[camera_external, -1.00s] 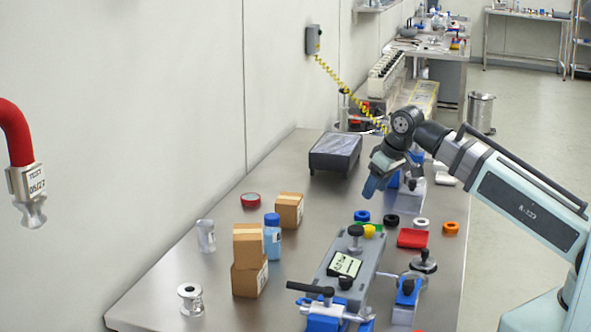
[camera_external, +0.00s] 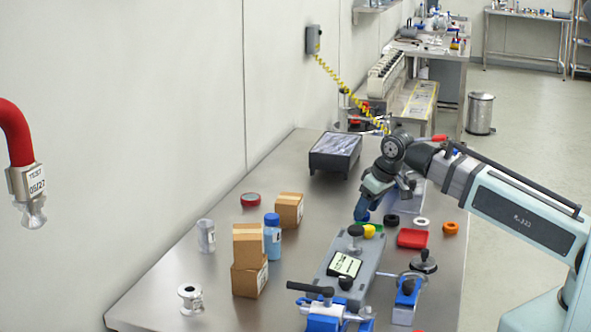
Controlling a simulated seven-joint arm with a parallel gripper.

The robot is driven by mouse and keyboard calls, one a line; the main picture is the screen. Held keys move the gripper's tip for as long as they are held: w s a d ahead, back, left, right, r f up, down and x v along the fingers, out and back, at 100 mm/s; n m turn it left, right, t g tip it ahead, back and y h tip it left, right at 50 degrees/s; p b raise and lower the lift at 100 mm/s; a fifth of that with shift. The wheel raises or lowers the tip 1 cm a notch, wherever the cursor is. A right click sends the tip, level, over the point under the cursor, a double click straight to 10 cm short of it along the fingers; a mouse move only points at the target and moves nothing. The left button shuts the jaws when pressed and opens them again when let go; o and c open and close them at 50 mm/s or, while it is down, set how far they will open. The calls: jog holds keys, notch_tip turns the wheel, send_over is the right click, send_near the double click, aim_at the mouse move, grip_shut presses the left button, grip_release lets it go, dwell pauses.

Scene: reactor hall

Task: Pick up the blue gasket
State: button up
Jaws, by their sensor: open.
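My gripper (camera_external: 361,212) points down over the far middle part of the bench, with its blue fingers low near the surface. It is open. The blue gasket, a small ring seen there a second ago, is now hidden behind or merged with the blue fingers. I cannot tell whether the fingers touch it or are around it. A black ring (camera_external: 391,220), a white ring (camera_external: 421,223) and an orange ring (camera_external: 450,228) lie in a row to the right of my gripper.
A yellow part (camera_external: 369,231) on something green sits just in front of my gripper. A red tray (camera_external: 412,238) is to its right. A grey fixture (camera_external: 325,268) stands nearer. Cardboard boxes (camera_external: 249,262) and a blue bottle (camera_external: 272,240) stand left. A black bin (camera_external: 334,155) is behind.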

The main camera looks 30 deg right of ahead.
jog(key=shift+w+a+f, duration=0.1)
jog(key=shift+w+f, duration=0.1)
jog(key=shift+f, duration=0.3)
jog(key=shift+c, duration=0.4)
jog(key=c, duration=0.7)
